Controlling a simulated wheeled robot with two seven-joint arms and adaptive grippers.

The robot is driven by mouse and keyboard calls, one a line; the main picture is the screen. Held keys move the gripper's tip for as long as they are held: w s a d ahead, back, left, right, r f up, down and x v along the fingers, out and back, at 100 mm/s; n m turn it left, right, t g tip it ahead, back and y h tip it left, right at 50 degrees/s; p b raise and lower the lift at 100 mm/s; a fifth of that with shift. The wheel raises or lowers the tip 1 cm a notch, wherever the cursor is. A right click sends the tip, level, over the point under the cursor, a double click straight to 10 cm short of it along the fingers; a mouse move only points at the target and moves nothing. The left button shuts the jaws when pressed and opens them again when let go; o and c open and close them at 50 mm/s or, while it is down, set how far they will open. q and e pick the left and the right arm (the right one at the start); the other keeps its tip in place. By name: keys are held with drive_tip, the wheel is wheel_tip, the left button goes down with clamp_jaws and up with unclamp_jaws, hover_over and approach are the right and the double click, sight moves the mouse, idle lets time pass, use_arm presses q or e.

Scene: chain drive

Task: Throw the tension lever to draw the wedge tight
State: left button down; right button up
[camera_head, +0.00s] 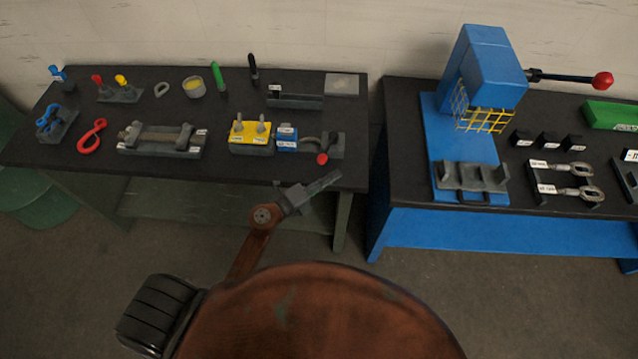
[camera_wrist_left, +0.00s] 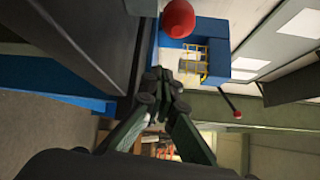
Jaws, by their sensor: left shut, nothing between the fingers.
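A small lever with a red knob (camera_head: 322,158) sits at the front right of the dark left bench. A curved grey part (camera_head: 309,141) and a grey bracket (camera_head: 333,145) are beside it, with a blue block (camera_head: 287,134) to their left. I cannot tell which part is the wedge. My left gripper (camera_head: 328,180) is shut and empty, just in front of the bench's front edge, below and apart from the knob. In the left wrist view the shut fingers (camera_wrist_left: 165,84) show, with a red knob (camera_wrist_left: 178,18) beyond them. My right gripper is not in view.
Left of the lever stands a yellow block with pegs (camera_head: 250,136), then a long grey fixture (camera_head: 160,140). A grey channel piece (camera_head: 295,101) lies behind. A blue press (camera_head: 485,70) with a red-knobbed handle (camera_head: 602,82) stands on the right bench, across a gap.

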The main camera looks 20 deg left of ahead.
use_arm(q)
drive_tip(key=shift+w+a+r, duration=0.1)
drive_tip(key=shift+w+a, duration=0.15)
drive_tip(key=shift+a, duration=0.3)
drive_tip(key=shift+w+a+r, duration=0.15)
drive_tip(key=shift+w+a, duration=0.15)
drive_tip(key=shift+a, duration=0.3)
drive_tip(key=shift+w+a+r, duration=0.1)
drive_tip(key=shift+w+a, duration=0.15)
drive_tip(key=shift+a, duration=0.3)
